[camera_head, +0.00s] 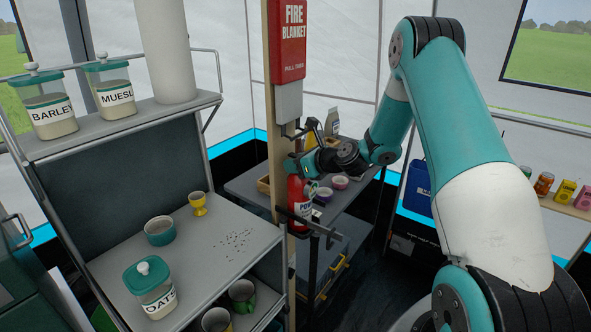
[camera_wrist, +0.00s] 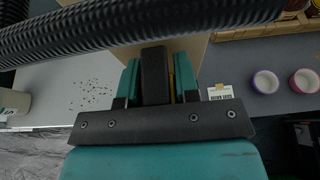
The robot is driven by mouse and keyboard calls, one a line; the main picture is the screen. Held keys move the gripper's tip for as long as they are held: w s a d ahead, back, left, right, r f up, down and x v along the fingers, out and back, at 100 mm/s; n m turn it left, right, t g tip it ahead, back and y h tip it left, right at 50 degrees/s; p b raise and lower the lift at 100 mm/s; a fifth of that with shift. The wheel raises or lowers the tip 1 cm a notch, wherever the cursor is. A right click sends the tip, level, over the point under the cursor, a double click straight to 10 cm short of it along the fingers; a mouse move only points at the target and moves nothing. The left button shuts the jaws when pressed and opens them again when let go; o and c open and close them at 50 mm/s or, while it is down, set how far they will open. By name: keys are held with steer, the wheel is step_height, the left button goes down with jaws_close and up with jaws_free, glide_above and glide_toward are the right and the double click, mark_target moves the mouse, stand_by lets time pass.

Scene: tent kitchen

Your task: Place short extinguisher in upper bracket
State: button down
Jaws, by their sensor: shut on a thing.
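The red extinguisher (camera_head: 297,200), with a white label, is upright against the front of the wooden post (camera_head: 271,105). My gripper (camera_head: 306,165) is at its top and shut on it. In the wrist view, my gripper (camera_wrist: 157,88) has a dark piece between its teal fingers, and the red body is hidden. A dark bracket (camera_head: 312,224) with an arm sticking out to the right crosses the extinguisher's lower part. A grey metal fitting (camera_head: 288,129) is higher on the post. I cannot tell whether the extinguisher is seated in the bracket.
A red fire blanket case (camera_head: 288,42) hangs above on the post. A grey shelf unit at left bears an oats jar (camera_head: 152,290), a teal bowl (camera_head: 160,230) and a yellow egg cup (camera_head: 198,203). A grey table (camera_head: 245,183) with small tubs stands behind the post.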

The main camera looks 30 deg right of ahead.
steer(key=shift+r, duration=0.2)
steer(key=shift+f, duration=0.15)
steer(key=c, duration=0.8)
jaws_free()
steer(key=shift+c, duration=0.2)
